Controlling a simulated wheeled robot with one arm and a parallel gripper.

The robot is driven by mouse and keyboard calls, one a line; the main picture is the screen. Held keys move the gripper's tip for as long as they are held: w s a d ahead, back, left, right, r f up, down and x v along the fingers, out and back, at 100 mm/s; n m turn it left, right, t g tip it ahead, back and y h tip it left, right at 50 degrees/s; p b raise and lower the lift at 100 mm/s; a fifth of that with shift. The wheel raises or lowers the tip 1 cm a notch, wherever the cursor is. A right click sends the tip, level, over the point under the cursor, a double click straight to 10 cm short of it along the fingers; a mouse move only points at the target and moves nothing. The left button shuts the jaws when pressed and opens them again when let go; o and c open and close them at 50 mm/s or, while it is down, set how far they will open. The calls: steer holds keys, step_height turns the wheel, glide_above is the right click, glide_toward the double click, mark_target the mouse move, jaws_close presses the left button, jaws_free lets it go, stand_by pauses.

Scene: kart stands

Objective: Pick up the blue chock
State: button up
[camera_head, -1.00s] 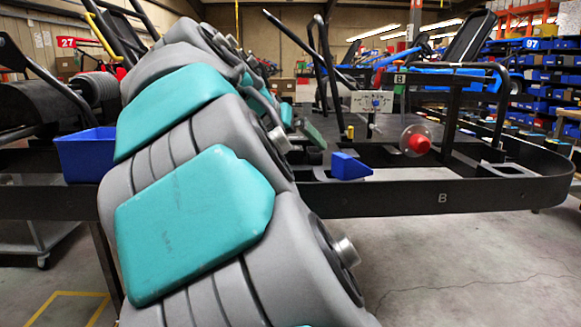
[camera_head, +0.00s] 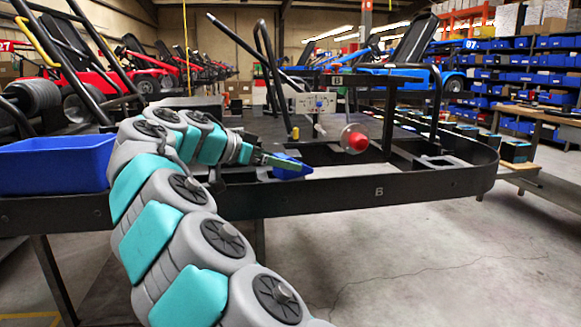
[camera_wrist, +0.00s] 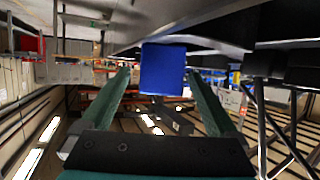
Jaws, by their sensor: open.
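The blue chock (camera_head: 291,170) is a small wedge on the black stand frame (camera_head: 345,195), near the middle of the head view. My gripper (camera_head: 278,162) has green fingers and reaches in from the left, right at the chock. In the wrist view the chock (camera_wrist: 163,70) appears as a blue block between the two spread green fingers (camera_wrist: 163,85), nearer their tips. The jaws are open.
A blue bin (camera_head: 58,165) sits on the stand at the left. A red knob on a clear disc (camera_head: 355,140) and a white control panel (camera_head: 314,103) are just beyond the chock. Black upright bars rise around it. The floor at front right is clear.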

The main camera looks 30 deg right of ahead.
steer(key=x, duration=0.4)
steer(key=shift+w+f+p, duration=0.1)
steer(key=shift+f+p, duration=0.1)
steer(key=shift+p, duration=0.15)
jaws_close()
stand_by(0.4)
steer(key=shift+r, duration=0.1)
